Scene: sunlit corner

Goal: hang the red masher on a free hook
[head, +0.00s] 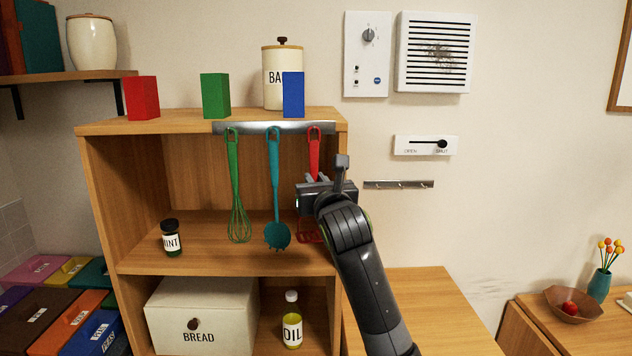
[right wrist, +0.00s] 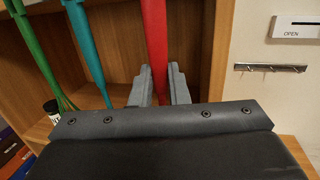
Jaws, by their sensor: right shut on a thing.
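The red masher (head: 314,150) hangs upright at the right end of the metal rail (head: 262,128) on the shelf's front edge. Its red handle also shows in the right wrist view (right wrist: 155,35). My right gripper (head: 312,182) is shut on the handle; in the right wrist view its fingers (right wrist: 158,85) stand on either side of it. The masher's lower part is mostly hidden behind my gripper. A second, small hook rail (head: 398,184) with several bare hooks is on the wall to the right. It also shows in the right wrist view (right wrist: 270,67). My left gripper is not in view.
A green whisk (head: 234,180) and a teal spoon (head: 275,190) hang left of the masher. Red, green and blue blocks and a canister (head: 275,75) stand on top of the shelf (head: 165,126). A slider panel (head: 425,145) is above the wall hooks.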

